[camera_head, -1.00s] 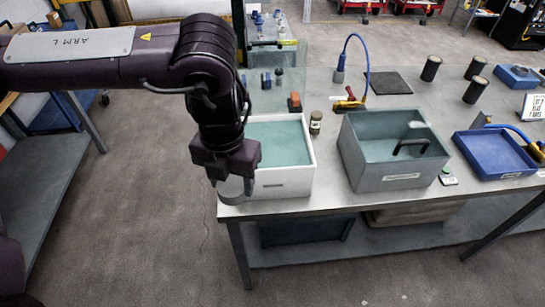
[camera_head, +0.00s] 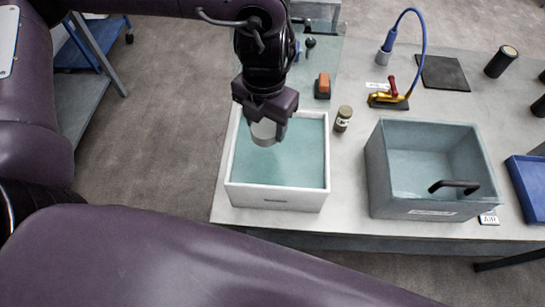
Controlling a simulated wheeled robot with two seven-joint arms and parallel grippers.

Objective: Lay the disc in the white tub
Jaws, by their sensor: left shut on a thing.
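The white tub (camera_head: 231,178) stands at the table's left end and holds a pale teal surface inside. My left gripper (camera_head: 264,124) is over the back left part of the tub. It is shut on the pale grey disc (camera_head: 265,134), which hangs below the fingers, tilted, with its round face partly visible. The disc looks to be above the teal surface; the exact height cannot be told. My right gripper is not in view.
A grey bin (camera_head: 412,211) with a black handle stands right of the tub. Between them is a small jar (camera_head: 343,118). An orange-topped block (camera_head: 322,86), a yellow and red tool (camera_head: 389,97) and a dark mat (camera_head: 444,73) lie behind. A blue tray (camera_head: 528,190) is at the right edge.

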